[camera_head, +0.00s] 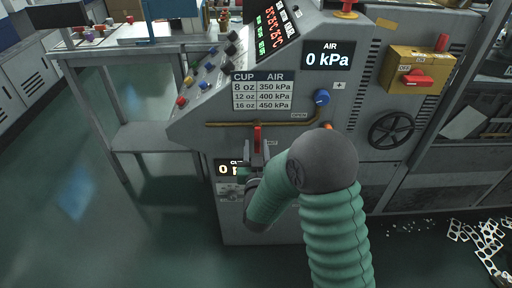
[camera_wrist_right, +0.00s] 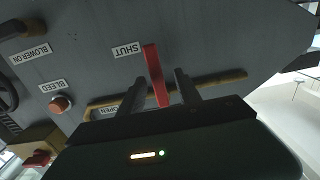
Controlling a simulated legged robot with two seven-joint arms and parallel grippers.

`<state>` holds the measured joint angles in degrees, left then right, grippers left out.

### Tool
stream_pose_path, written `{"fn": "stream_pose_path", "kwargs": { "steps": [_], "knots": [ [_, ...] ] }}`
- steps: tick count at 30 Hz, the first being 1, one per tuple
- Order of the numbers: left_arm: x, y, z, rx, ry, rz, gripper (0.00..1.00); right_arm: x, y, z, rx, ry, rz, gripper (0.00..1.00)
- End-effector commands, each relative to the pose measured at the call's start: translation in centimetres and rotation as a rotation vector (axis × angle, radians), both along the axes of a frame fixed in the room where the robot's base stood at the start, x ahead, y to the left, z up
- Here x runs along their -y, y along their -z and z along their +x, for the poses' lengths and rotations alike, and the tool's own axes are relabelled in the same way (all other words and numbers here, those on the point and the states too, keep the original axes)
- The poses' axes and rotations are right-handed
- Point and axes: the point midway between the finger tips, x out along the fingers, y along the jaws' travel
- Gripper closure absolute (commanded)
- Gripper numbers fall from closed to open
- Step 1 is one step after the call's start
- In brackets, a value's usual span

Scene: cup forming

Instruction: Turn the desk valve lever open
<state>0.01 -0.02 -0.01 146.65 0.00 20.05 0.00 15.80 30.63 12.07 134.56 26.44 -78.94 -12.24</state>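The red valve lever (camera_head: 257,138) hangs down from a brass pipe (camera_head: 225,124) on the grey machine's front, crosswise to the pipe. A SHUT label (camera_head: 272,142) is beside it; an OPEN label (camera_head: 299,115) is near the pipe to the right. In the right wrist view, the lever (camera_wrist_right: 155,72) stands between the two dark fingers of my right gripper (camera_wrist_right: 159,90). The fingers are apart, with narrow gaps beside the lever. In the head view my right gripper (camera_head: 257,155) is at the lever's lower end, partly hidden by my arm. My left gripper is out of view.
The air display (camera_head: 328,58) reads 0 kPa. A table (camera_head: 250,90) lists cup sizes and pressures. A blue knob (camera_head: 321,97) is right of the lever, and a black handwheel (camera_head: 391,130) is farther right. An orange-red BLEED button (camera_wrist_right: 60,104) shows in the wrist view.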

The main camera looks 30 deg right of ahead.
Motion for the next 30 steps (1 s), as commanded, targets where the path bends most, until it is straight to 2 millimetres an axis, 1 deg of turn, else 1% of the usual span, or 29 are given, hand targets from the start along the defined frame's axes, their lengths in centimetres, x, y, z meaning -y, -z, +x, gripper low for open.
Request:
{"fn": "stream_pose_path", "kwargs": {
  "steps": [1, 3, 6, 14, 23, 24, 30],
  "knots": [
    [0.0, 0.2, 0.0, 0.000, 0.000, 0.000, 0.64, 0.6, 0.1, 0.8, 0.001, 0.004, 0.000, 0.60],
    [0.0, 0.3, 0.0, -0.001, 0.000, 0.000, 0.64, 1.1, 0.1, 1.6, 0.000, 0.002, 0.000, 0.60],
    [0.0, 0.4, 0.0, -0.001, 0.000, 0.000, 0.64, 1.5, 0.0, 2.3, 0.000, 0.002, 0.000, 0.60],
    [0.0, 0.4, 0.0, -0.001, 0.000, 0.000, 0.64, 1.6, 0.0, 2.5, -0.001, 0.001, 0.000, 0.60],
    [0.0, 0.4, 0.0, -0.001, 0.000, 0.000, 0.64, 1.6, 0.0, 2.5, -0.001, 0.001, 0.001, 0.98],
    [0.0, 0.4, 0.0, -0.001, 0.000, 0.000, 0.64, 1.6, 0.0, 2.5, -0.001, 0.001, 0.001, 1.00],
    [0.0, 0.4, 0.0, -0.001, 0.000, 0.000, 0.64, 1.6, 0.1, 2.5, -0.001, 0.001, 0.001, 1.00]
  ]
}}
